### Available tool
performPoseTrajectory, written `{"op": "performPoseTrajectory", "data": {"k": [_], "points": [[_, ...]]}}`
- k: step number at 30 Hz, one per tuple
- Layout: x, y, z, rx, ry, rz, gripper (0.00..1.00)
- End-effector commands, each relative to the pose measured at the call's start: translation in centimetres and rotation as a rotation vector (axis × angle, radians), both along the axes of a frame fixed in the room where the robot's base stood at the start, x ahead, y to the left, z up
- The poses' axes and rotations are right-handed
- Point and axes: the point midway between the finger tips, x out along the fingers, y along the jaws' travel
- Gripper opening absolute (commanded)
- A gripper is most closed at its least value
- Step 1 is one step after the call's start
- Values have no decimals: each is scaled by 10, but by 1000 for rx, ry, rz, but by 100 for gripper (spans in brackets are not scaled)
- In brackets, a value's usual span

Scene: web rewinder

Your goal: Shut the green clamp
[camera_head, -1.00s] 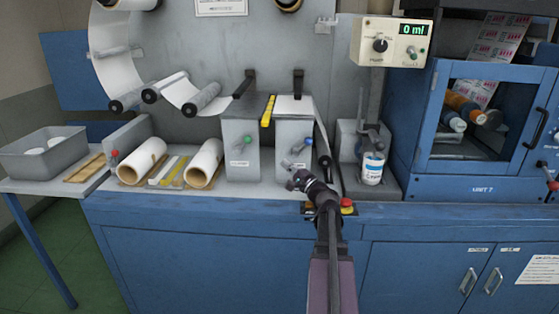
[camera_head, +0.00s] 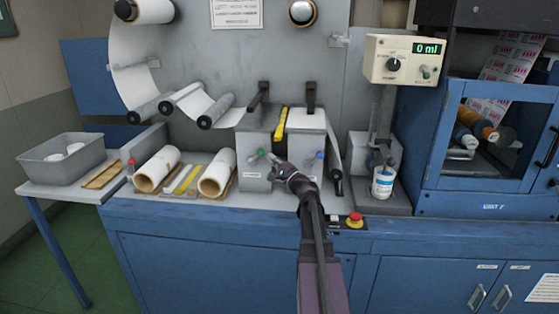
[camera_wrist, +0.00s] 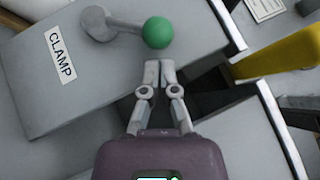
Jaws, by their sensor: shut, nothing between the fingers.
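The green clamp's ball knob (camera_head: 260,152) is on the front of the left grey block (camera_head: 254,176). In the wrist view the green knob (camera_wrist: 158,32) sits at the end of a short grey lever (camera_wrist: 122,25), beside a CLAMP label (camera_wrist: 61,55). My gripper (camera_head: 274,158) is at the front of the blocks, just right of the knob. In the wrist view my gripper (camera_wrist: 158,68) has its fingertips together and empty, just below the green knob. Whether they touch it I cannot tell.
A blue knob (camera_head: 319,154) is on the right block, close to my gripper. A yellow bar (camera_head: 281,122) lies between the blocks. White rolls (camera_head: 216,173) lie to the left. A bottle (camera_head: 382,184) and a red button (camera_head: 355,217) are to the right.

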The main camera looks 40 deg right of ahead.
Motion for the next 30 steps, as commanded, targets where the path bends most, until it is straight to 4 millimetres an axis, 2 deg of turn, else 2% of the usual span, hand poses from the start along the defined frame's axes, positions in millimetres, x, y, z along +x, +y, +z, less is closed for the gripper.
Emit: {"op": "performPoseTrajectory", "data": {"k": [15, 30], "points": [[3, 5, 2, 0, 0, 0, 0], [-2, -6, 6, -31, 30, -16, 0]]}}
